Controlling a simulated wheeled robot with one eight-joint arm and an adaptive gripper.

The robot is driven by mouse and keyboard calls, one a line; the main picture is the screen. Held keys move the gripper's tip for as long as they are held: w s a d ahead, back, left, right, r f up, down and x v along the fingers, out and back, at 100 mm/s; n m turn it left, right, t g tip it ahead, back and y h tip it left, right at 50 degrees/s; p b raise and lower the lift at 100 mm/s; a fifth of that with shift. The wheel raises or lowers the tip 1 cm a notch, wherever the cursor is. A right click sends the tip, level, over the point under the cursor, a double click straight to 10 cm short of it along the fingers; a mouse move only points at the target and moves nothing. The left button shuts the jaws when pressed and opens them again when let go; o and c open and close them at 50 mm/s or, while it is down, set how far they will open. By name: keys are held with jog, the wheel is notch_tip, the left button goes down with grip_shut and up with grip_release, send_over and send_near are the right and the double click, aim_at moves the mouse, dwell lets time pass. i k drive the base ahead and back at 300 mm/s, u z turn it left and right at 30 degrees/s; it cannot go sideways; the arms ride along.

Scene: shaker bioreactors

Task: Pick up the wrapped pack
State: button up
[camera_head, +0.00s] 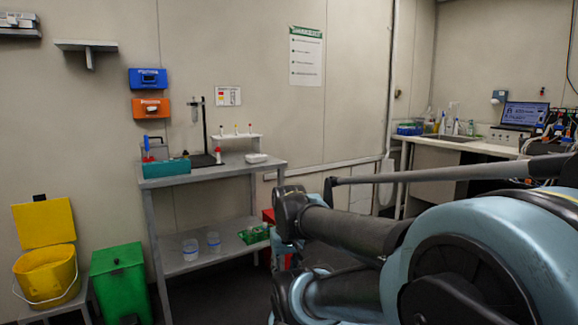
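A small white pack (257,158) lies flat near the right end of the grey bench top (220,171). It looks like the wrapped pack, but it is too small to make out any wrapping. Nothing touches it from above. My blue and dark arm fills the lower right of the view, to the right of the bench. I cannot make out my gripper or its fingers among the arm links.
A teal box (166,168), a stand (205,140) and a small white rack (236,138) stand on the bench. Two clear cups (190,250) and a green rack (254,233) are on the lower shelf. Yellow (47,275) and green (119,285) bins stand left.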

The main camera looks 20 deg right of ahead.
aim_at(259, 158)
jog(key=z, duration=0.1)
jog(key=k, duration=0.35)
jog(key=z, duration=0.9)
jog(key=i, duration=1.15)
jog(key=u, duration=0.35)
jog(key=i, duration=1)
jog(key=u, duration=0.7)
